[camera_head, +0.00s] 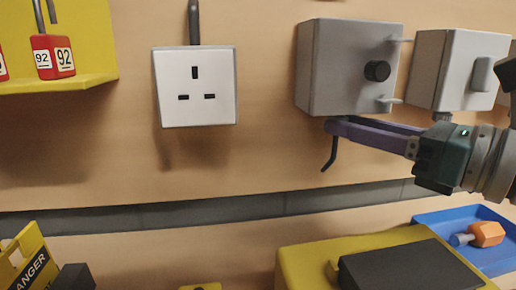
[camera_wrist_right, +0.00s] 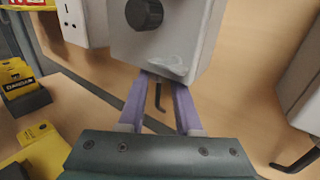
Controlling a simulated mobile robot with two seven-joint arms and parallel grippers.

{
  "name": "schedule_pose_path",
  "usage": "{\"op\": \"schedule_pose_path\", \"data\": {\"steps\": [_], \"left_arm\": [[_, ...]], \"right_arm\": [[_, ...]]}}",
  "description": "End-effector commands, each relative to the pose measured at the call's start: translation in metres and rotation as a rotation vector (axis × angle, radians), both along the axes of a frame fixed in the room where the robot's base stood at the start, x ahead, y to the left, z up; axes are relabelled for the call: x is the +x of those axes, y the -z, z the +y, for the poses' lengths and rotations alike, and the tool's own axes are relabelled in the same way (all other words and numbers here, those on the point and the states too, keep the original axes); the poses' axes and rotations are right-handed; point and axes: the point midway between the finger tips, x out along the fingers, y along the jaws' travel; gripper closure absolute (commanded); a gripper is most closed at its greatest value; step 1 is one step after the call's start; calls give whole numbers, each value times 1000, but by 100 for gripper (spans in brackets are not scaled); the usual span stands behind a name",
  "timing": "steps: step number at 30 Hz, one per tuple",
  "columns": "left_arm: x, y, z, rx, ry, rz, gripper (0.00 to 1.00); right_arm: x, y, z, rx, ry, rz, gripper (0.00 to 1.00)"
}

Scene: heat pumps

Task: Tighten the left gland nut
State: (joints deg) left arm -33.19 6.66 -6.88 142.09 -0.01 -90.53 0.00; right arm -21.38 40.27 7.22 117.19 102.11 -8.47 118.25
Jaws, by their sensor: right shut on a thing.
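The left grey box (camera_head: 345,65), with a black round knob, hangs on the wall, and its underside faces my right gripper (camera_head: 333,126). The two long purple fingers reach in from the right to the box's underside, around where a black cable (camera_head: 330,155) comes out. In the right wrist view the fingertips (camera_wrist_right: 160,78) close in on either side of the cable's top (camera_wrist_right: 158,95), right under the box (camera_wrist_right: 165,40). The left gland nut itself is hidden between the fingertips and the box. My left gripper is not in view.
A second grey box (camera_head: 465,70) is close on the right. A white socket (camera_head: 195,87) and a yellow lock shelf (camera_head: 70,45) are on the left. Below are a grey rail (camera_head: 240,208), a yellow case (camera_head: 310,265) and a blue tray (camera_head: 490,220).

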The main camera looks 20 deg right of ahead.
Motion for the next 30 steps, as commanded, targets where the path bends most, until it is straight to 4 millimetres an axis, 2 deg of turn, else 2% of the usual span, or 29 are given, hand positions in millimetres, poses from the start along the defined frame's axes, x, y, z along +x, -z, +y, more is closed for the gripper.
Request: {"op": "schedule_pose_path", "data": {"steps": [1, 9, 17, 30], "left_arm": [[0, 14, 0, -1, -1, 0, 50], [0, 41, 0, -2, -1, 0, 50], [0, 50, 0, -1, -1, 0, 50], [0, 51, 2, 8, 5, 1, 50]], "right_arm": [[1, 6, -1, -1, -25, -3, 100], [2, 3, -4, -1, -178, -3, 100], [3, 1, -5, -1, -256, -1, 100], [3, 0, -5, 0, -274, 1, 100]]}}
